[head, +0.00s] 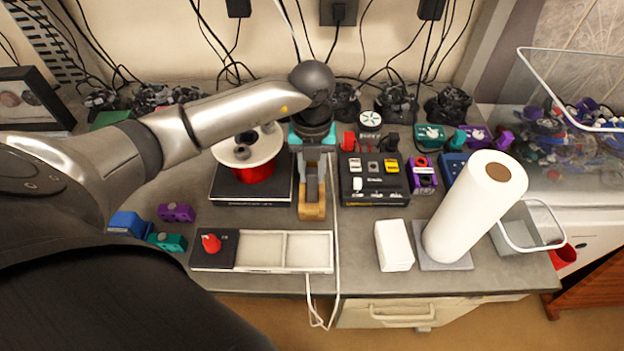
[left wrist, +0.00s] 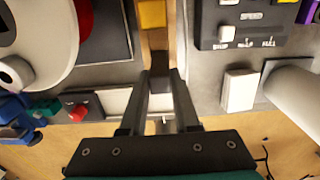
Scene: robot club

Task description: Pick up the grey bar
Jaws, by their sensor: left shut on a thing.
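My left gripper (head: 312,178) reaches down over the desk, between the red spool stand and the black control box. In the left wrist view its two dark fingers (left wrist: 159,86) close in on a small dark grey bar (left wrist: 159,62) between their tips. The gripper is shut on this bar, and the fingers hide part of it. A tan and orange piece (head: 312,211) lies right at the fingertips; its yellow-orange end (left wrist: 152,14) shows in the left wrist view. I cannot tell whether the bar touches it. My right gripper is not in view.
The spool stand (head: 225,189) is left of the gripper and the control box (head: 374,196) right. A sectioned tray (head: 311,267) with a red knob lies in front. A white paper roll (head: 470,212) and a white block (head: 393,245) stand right. A cable runs beside the gripper.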

